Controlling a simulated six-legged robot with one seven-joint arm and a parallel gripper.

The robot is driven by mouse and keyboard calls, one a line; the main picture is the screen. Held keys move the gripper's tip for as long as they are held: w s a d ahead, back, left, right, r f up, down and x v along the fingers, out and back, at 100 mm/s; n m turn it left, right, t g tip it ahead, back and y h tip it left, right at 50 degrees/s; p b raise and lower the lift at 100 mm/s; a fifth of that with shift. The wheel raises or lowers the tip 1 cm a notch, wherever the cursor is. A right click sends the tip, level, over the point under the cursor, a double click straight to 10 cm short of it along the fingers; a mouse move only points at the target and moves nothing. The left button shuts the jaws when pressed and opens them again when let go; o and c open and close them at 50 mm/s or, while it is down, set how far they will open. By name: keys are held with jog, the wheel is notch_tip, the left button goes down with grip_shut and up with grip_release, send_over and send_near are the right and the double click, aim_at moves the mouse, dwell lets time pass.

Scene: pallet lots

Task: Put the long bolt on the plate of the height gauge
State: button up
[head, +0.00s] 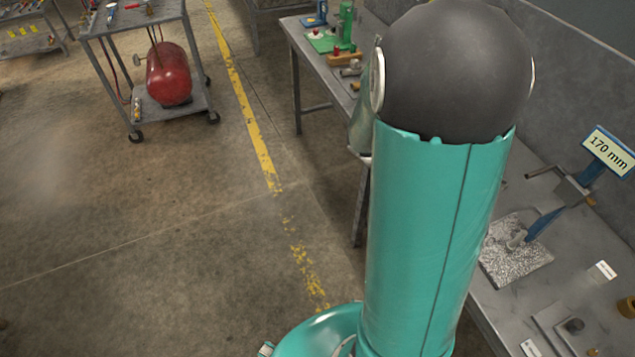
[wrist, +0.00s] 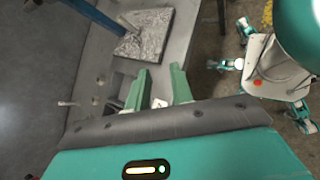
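The height gauge (head: 575,190) stands at the right in the head view, with a blue post and arm and a sign reading 170 mm. Its speckled grey plate (head: 515,262) lies on the bench; a small grey piece at the arm's end is over it, and I cannot tell what that is. The plate also shows at the top of the wrist view (wrist: 150,32). My gripper (wrist: 160,72) has two green fingers apart, with no object visible held between them. A thin upright metal piece (wrist: 100,82) stands left of the fingers; I cannot tell whether it is the long bolt.
A grey bench (head: 490,305) runs along the wall, with white label cards (head: 604,271), a tray with a dark round piece (head: 573,326) and a brass part (head: 627,306). Green tools (head: 345,25) stand farther back. A cart with a red tank (head: 168,75) stands left on open floor.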

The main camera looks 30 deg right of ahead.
jog(key=w+a+r+m+t+y, duration=0.1)
jog(key=a+r+t, duration=0.3)
jog(key=a, duration=0.5)
jog(key=w+a+r+m+t+y, duration=0.1)
jog(key=w+a+r+t+y, duration=0.1)
jog(key=a+r+t, duration=0.3)
jog(key=w+a+r+t+y, duration=0.1)
jog(key=a+r+t+y, duration=0.2)
jog(key=a, duration=0.9)
notch_tip(320, 180, up, 4)
jog(key=shift+w+a+f+m+t+y, duration=0.15)
jog(key=shift+a+f+m+t+y, duration=0.2)
jog(key=shift+t, duration=0.55)
